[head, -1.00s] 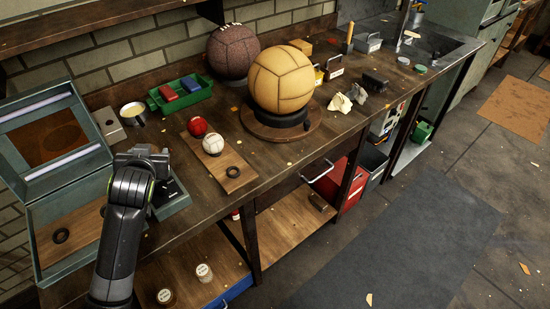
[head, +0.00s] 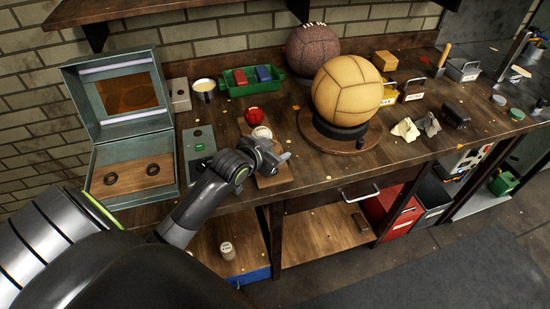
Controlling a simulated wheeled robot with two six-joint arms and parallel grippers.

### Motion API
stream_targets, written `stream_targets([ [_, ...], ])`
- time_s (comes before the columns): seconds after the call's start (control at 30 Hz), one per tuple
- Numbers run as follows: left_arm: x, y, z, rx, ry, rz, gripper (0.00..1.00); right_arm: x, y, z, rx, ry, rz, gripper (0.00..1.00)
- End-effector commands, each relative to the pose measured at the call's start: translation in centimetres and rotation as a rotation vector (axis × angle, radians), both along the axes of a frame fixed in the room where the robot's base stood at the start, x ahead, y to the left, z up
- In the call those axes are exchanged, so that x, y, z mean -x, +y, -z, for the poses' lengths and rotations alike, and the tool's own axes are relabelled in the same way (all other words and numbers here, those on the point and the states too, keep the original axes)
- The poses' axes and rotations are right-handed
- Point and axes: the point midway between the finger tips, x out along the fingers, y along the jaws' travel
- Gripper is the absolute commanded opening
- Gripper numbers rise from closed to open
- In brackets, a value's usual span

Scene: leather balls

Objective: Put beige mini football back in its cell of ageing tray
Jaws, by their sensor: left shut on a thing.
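My left gripper (head: 272,158) is over the near part of a narrow wooden board (head: 277,180), which I take for the ageing tray. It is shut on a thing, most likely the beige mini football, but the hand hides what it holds. A pale ball (head: 262,133) and a red ball (head: 254,117) are in a row on the board, just behind the gripper. I cannot tell whether the fingers touch the pale ball. The board's near cell is covered by the gripper. My right gripper is not in view.
A large tan ball (head: 348,92) on a round stand is close to the right. An open teal case (head: 128,141) with two rings on a wooden panel stands at left. A green tray (head: 238,85) and a tin (head: 204,91) are behind.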

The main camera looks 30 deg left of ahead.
Motion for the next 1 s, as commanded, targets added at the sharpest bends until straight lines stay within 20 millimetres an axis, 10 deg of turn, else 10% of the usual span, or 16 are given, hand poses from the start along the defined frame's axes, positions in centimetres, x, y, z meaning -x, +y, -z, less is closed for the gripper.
stream_targets([
  [0.73, 0.0, 0.0, 4.2, -0.001, 0.001, -0.001, 0.29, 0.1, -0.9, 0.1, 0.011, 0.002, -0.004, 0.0],
  [0.77, 0.0, 0.0, 4.2, -0.001, 0.001, -0.001, 0.62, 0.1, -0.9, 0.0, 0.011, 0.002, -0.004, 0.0],
  [1.0, 0.0, 0.0, 4.1, -0.001, 0.002, -0.001, 0.8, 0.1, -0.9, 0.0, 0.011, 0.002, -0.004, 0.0],
])
